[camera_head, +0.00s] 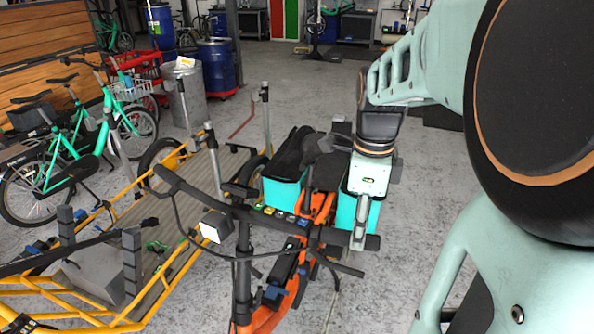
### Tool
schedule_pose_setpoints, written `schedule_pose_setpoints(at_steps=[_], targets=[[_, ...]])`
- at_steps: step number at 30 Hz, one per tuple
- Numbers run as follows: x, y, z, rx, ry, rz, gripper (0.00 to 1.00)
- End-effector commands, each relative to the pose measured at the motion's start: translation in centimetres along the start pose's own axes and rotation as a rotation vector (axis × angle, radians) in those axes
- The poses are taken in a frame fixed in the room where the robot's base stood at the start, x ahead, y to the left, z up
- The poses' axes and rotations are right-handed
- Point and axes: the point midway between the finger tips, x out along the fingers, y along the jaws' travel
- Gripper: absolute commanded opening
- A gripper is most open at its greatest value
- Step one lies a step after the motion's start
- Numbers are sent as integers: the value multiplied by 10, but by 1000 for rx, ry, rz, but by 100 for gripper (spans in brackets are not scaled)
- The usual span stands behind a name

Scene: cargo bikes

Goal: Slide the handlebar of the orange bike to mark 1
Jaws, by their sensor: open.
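The orange bike (318,210) stands in the middle foreground, with teal bags (283,192) at its sides. Its black handlebar (270,219) runs from the upper left down to the right, on a dark upright stem. Small coloured tags lie along the middle near the bar; I cannot read a mark 1 on any of them. My gripper (358,238) points down at the right end of the handlebar, its fingers open. The fingers overlap the bar end in this view; whether they touch it, I cannot tell.
A yellow-framed cargo bike (173,262) with a grey slatted bed fills the left foreground. Green bikes (75,160) stand beyond it. Blue barrels (218,66) and a grey bin (186,95) are behind. Open grey floor lies at the back centre.

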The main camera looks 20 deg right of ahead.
Motion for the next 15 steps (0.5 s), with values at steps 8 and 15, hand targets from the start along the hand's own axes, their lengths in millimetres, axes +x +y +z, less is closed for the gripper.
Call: schedule_pose_setpoints(at_steps=[8, 15], targets=[[25, 8, 7, 3, 0, 0, 42], [27, 10, 8, 5, 0, 0, 42]])
